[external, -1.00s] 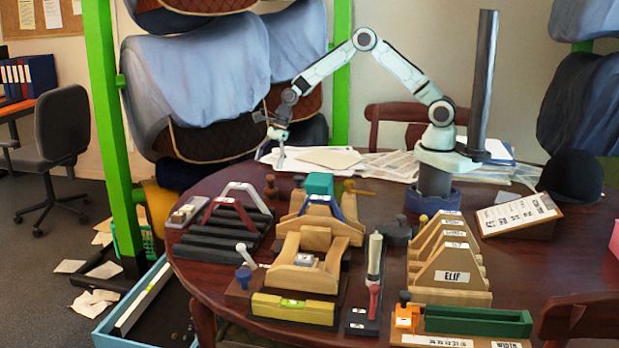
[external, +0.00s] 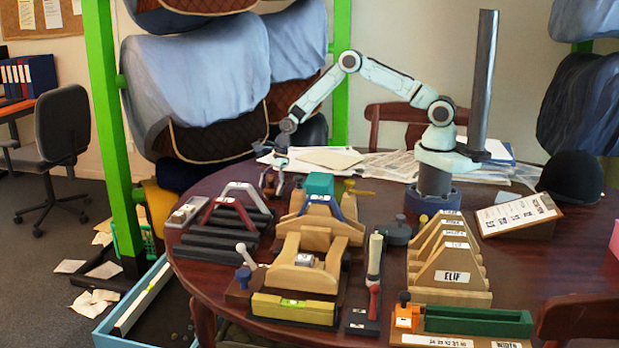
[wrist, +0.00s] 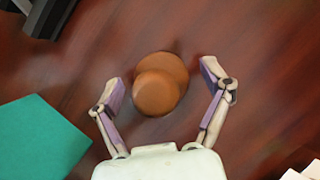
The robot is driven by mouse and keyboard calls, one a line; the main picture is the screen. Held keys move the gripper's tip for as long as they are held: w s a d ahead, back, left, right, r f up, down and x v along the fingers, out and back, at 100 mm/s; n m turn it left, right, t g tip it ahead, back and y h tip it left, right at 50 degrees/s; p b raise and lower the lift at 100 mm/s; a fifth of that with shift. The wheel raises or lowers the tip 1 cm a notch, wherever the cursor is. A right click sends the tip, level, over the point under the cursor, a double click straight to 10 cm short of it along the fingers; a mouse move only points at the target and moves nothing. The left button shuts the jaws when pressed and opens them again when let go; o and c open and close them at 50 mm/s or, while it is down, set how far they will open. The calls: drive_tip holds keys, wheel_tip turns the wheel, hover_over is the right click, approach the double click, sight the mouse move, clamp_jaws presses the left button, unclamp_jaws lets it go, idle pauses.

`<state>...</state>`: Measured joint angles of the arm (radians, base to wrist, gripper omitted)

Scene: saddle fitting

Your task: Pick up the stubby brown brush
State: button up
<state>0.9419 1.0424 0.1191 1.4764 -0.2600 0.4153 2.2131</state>
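The stubby brown brush (wrist: 158,84) shows in the wrist view from above as a round brown knob over a wider round part. It sits between the two purple-padded fingers of my gripper (wrist: 164,84), which are apart, with a visible gap on each side. In the external view my gripper (external: 273,178) is low over the far left of the round table, at the brush. The brush is small there and mostly hidden by the fingers. I cannot tell exactly how far the fingertips are above the table.
A dark stepped rack (external: 222,236) stands in front of the gripper. A teal block (external: 319,184) on a wooden stand is to the right, with a tan-handled tool (external: 358,190) beyond it. Papers (external: 330,157) lie behind. Bare table surrounds the brush.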

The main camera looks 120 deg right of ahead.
drive_tip(key=c, duration=0.9)
